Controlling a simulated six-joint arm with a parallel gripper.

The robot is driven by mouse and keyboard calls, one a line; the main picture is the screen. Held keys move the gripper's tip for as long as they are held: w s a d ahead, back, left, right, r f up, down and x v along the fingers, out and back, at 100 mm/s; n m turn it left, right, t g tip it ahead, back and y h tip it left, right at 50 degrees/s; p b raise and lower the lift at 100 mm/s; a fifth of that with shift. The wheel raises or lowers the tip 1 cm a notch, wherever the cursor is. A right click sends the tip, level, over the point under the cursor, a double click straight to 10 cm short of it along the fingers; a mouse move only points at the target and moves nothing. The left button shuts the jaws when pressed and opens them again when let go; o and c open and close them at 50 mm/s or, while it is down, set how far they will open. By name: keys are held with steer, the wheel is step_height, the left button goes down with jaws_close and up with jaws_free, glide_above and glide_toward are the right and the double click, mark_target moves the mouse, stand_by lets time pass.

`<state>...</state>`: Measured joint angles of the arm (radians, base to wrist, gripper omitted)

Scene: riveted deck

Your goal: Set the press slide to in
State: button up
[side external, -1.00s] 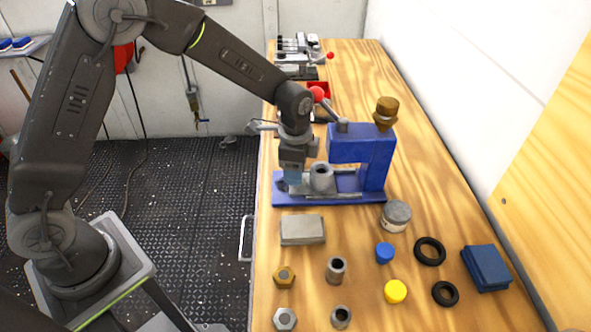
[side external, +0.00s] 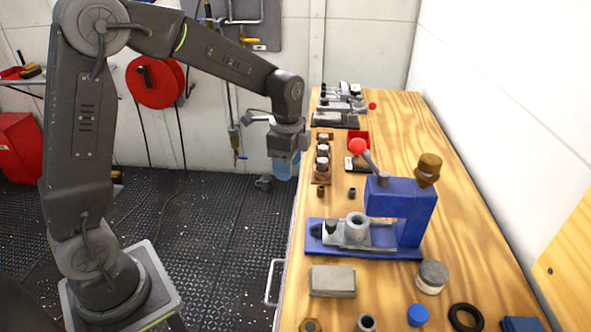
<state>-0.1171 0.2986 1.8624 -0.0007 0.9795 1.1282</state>
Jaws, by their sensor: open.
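The blue press (side external: 408,205) stands on the wooden bench, with a red-balled lever (side external: 358,146) at its top. Its grey slide (side external: 382,238) lies on the blue base and carries a round grey ring (side external: 355,222). A small dark knob (side external: 330,229) stands at the slide's left end. The ring is at the left, just outside the front of the press head, so the slide appears drawn out to the left. My gripper (side external: 283,176) is open and empty, raised up and left of the press, clear of the slide, near the bench's left edge in the picture.
A grey block (side external: 332,281), a round tin (side external: 432,276), a blue cap (side external: 418,315) and a black ring (side external: 466,317) lie in front of the press. Behind it are a red bin (side external: 358,140), a rack of small parts (side external: 322,160) and clamps. A white wall bounds the right.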

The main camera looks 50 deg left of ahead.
steer(key=n+t+h, duration=0.2)
steer(key=n+t, duration=0.1)
steer(key=n, duration=0.1)
glide_toward(329, 223)
step_height(329, 223, up, 4)
steer(key=s+a, duration=0.2)
steer(key=n, duration=0.1)
steer(key=shift+t, duration=0.4)
steer(key=x, duration=0.9)
steer(key=d+x, duration=0.1)
steer(key=x, duration=0.4)
steer(key=shift+s+r, duration=0.1)
steer(key=shift+c, duration=0.5)
jaws_close()
